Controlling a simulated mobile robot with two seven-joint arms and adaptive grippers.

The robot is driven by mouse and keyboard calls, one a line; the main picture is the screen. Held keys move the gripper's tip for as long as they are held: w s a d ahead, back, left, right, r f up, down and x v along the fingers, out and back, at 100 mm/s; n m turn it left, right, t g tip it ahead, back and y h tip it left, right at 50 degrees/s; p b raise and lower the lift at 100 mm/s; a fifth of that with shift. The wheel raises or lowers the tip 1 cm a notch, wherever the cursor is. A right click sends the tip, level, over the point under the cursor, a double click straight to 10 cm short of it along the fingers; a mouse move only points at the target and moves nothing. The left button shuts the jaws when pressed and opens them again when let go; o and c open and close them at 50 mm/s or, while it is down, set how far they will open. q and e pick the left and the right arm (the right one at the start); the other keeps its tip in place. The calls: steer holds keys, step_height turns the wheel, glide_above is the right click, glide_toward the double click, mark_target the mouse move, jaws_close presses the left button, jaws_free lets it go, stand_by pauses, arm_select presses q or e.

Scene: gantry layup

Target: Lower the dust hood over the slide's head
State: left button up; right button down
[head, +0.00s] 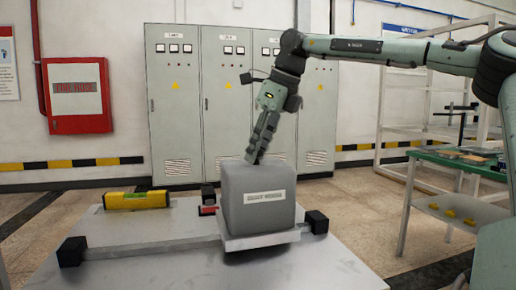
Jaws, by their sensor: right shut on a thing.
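The dust hood (258,205) is a grey box with rounded edges and a white label on its front. It is upright above the slide's pale carriage plate (262,241), and its lower edge looks at or very close to the plate. I cannot tell if they touch. The slide's head is not visible, hidden by the hood. The slide's rail (150,247) runs across the table with black end blocks. My right gripper (254,160) points down at the hood's top and is shut on it; the grip itself is hard to see. My left gripper is out of view.
A yellow spirit level (137,200) lies at the table's back left. A small black and red item (208,204) is behind the hood's left side. The white table (300,268) is clear in front. A green-topped bench (460,165) stands at right.

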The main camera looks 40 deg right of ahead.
steer(key=c, duration=1.1)
jaws_free()
steer(key=v, duration=1.2)
